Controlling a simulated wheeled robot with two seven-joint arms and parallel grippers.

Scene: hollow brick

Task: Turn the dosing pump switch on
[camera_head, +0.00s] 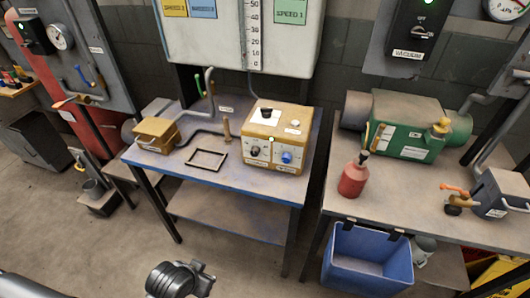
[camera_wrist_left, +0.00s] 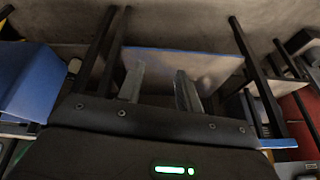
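A yellow box with controls (camera_head: 276,137), which looks like the dosing pump, stands on the right part of the middle table. Its front face has a dark-and-white dial (camera_head: 254,151) on the left and a blue knob (camera_head: 287,157) on the right. A black knob (camera_head: 266,112) and a pale knob (camera_head: 294,123) are on its top. The labels are too small to read, and I cannot tell which control is the switch. My left gripper (camera_wrist_left: 158,86) is open and empty in the left wrist view, well away from the box. My right gripper is not in view.
The middle table (camera_head: 232,176) also holds a smaller yellow box (camera_head: 156,134), a dark frame (camera_head: 206,160) and an upright peg (camera_head: 227,129). The right table holds a red bottle (camera_head: 353,178) and a green machine (camera_head: 405,130). A blue bin (camera_head: 368,262) hangs at its front. Floor before the middle table is clear.

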